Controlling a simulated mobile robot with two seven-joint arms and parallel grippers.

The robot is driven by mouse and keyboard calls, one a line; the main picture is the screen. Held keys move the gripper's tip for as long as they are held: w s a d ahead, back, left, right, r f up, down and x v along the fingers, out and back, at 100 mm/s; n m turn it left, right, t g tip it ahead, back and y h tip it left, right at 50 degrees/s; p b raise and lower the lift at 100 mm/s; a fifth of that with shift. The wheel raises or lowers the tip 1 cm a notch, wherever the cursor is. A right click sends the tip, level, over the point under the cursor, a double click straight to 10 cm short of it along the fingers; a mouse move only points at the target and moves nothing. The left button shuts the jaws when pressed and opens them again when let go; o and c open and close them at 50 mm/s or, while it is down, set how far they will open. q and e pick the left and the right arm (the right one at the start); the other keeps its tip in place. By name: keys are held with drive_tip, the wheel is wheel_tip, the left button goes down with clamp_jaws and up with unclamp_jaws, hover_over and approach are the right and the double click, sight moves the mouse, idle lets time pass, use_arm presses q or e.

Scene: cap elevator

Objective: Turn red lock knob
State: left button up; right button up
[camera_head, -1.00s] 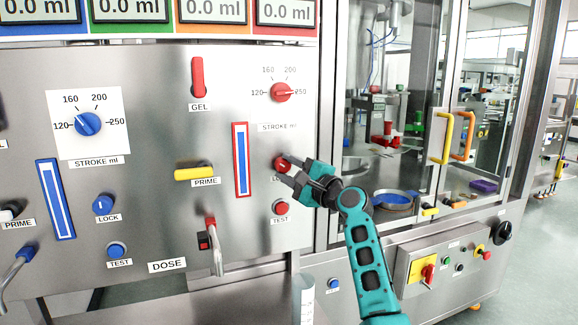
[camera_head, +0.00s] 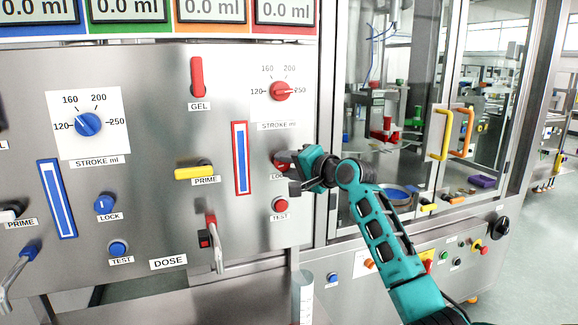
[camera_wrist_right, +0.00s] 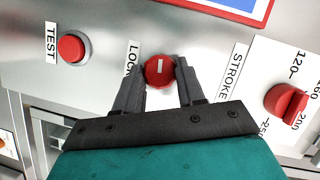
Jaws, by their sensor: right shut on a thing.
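The red lock knob (camera_wrist_right: 159,71) is round with a pale bar mark and sits on the steel panel beside a partly covered LOCK label. In the right wrist view it lies between the fingertips of my right gripper (camera_wrist_right: 160,76), which is shut on it. In the head view the red lock knob (camera_head: 280,162) is mostly hidden behind the fingers of my right gripper (camera_head: 290,172). My right arm reaches in from the lower right. My left gripper is not in view.
The red TEST button (camera_head: 281,205) is just below, and the red stroke dial (camera_head: 281,91) is above. A red-framed gauge (camera_head: 240,158) is to the left. A lever (camera_head: 215,245) sticks out lower left. Glass doors with yellow (camera_head: 442,135) and orange handles (camera_head: 463,134) stand at the right.

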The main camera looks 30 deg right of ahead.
idle(0.4)
drive_tip(key=o, duration=1.1)
drive_tip(key=shift+c, duration=0.2)
drive_tip(key=b+v, duration=0.1)
drive_tip(key=v, duration=1.2)
